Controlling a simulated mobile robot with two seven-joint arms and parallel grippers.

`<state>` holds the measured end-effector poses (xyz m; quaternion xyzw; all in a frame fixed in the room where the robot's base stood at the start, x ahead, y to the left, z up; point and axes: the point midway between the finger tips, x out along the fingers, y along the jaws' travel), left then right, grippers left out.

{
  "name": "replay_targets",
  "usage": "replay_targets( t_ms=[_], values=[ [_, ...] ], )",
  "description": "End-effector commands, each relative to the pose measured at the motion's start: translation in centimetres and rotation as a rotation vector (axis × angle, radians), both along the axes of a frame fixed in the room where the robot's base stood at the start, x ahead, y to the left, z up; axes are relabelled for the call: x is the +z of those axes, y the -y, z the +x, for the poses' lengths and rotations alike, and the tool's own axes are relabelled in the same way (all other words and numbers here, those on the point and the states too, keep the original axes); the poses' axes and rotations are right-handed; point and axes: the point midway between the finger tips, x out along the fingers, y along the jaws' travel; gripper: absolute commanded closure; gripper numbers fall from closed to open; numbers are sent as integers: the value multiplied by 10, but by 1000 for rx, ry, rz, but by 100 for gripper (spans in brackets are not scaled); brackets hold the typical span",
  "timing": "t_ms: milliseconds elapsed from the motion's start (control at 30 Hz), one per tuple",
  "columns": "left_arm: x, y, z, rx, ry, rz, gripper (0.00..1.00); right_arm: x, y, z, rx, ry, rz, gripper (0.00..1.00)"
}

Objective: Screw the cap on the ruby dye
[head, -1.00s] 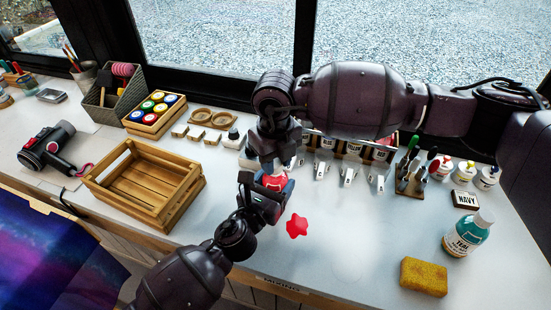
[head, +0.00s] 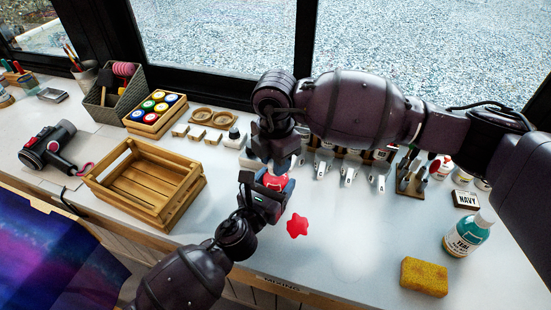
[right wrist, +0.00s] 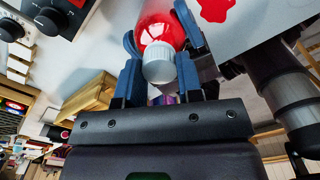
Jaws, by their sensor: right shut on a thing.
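The ruby dye bottle (head: 275,182) shows as a red body low between my two grippers in the head view. In the right wrist view its red body (right wrist: 160,22) has a ribbed white cap (right wrist: 158,64) at its neck. My left gripper (head: 266,192) is shut around the bottle's body from the near side. My right gripper (head: 279,160) is above the bottle, its blue fingers on both sides of the white cap, shut on it. Whether the cap's thread is fully seated cannot be seen.
A red star-shaped spill (head: 297,225) lies right of the left gripper. An empty wooden crate (head: 187,203) stands to the left. A teal bottle (head: 466,236), a yellow sponge (head: 424,277) and a NAVY label block (head: 466,199) are at right.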

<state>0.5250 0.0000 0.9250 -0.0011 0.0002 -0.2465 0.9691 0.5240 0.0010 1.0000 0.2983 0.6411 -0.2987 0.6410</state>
Motion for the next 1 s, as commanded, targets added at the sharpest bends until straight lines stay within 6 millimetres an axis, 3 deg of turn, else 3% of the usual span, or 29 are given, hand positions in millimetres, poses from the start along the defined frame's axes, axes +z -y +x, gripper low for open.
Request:
replay_targets(
  t_ms=[533, 700, 967, 1000],
  values=[
    [-1, 0, 0, 1, -2, 1, 100, 0, -2, -1, -777, -4, 4, 88],
    [-1, 0, 0, 1, -2, 1, 100, 0, -2, 0, -870, -2, 3, 88],
    [-1, 0, 0, 1, -2, 1, 100, 0, -1, 0, -874, 0, 2, 88],
    [-1, 0, 0, 1, -2, 1, 100, 0, -1, 0, -874, 0, 2, 63]
  ],
)
